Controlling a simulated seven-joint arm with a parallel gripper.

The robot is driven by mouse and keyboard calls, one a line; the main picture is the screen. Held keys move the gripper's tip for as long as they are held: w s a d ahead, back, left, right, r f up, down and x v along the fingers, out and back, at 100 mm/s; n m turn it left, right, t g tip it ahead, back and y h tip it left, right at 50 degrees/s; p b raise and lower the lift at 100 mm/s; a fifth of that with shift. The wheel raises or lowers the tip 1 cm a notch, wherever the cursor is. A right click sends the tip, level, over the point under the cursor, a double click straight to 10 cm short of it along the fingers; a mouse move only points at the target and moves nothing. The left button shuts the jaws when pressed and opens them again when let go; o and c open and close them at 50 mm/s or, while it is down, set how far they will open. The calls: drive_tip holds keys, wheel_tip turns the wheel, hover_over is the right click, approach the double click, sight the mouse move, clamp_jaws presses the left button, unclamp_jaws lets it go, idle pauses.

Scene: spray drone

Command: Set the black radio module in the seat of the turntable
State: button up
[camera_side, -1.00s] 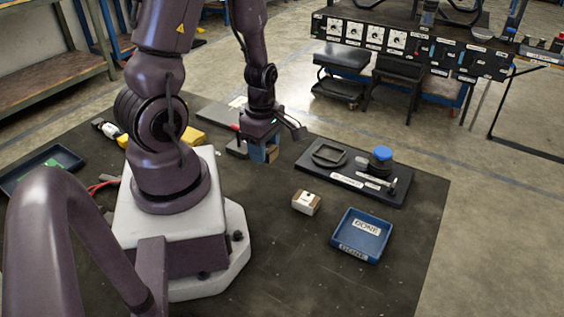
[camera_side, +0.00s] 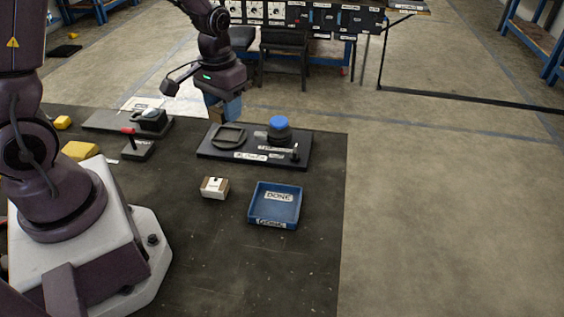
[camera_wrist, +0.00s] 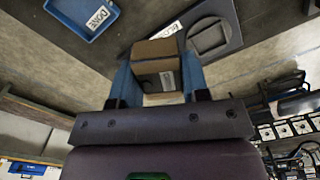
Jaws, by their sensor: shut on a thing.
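My gripper (camera_side: 224,106) hangs above the far left part of the turntable's black base plate (camera_side: 252,147). A blue-topped round knob (camera_side: 278,127) stands right of the seat. A black block (camera_side: 151,119) sits on a grey plate at the back left; I cannot tell if it is the radio module.
A blue DONE tray (camera_side: 275,213) and a small brown and white box (camera_side: 214,187) stand in front of the base plate. The front of the table is clear.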

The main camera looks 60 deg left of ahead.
drive_tip(key=w+d+r+m, duration=0.2)
drive_tip(key=w+d+m, duration=0.2)
drive_tip(key=d, duration=0.4)
drive_tip(key=s+a+n, duration=0.1)
drive_tip(key=a+n, duration=0.1)
drive_tip(key=a, duration=0.1)
drive_tip(key=s+a+n, duration=0.2)
drive_tip(key=n, duration=0.1)
drive_tip(key=s+a+n, duration=0.2)
drive_tip(key=a+n, duration=0.1)
drive_tip(key=shift+s+a+f, duration=0.1)
drive_tip(key=shift+a+f, duration=0.25)
drive_tip(key=s+a+f+n, duration=0.2)
drive_tip(key=s+a+n, duration=0.3)
drive_tip(key=n, duration=1.4)
hover_over(229, 136)
wheel_tip(229, 136, down, 10)
drive_tip(key=shift+s, duration=0.15)
drive_tip(key=shift+a+f, duration=0.1)
drive_tip(key=shift+f, duration=1.65)
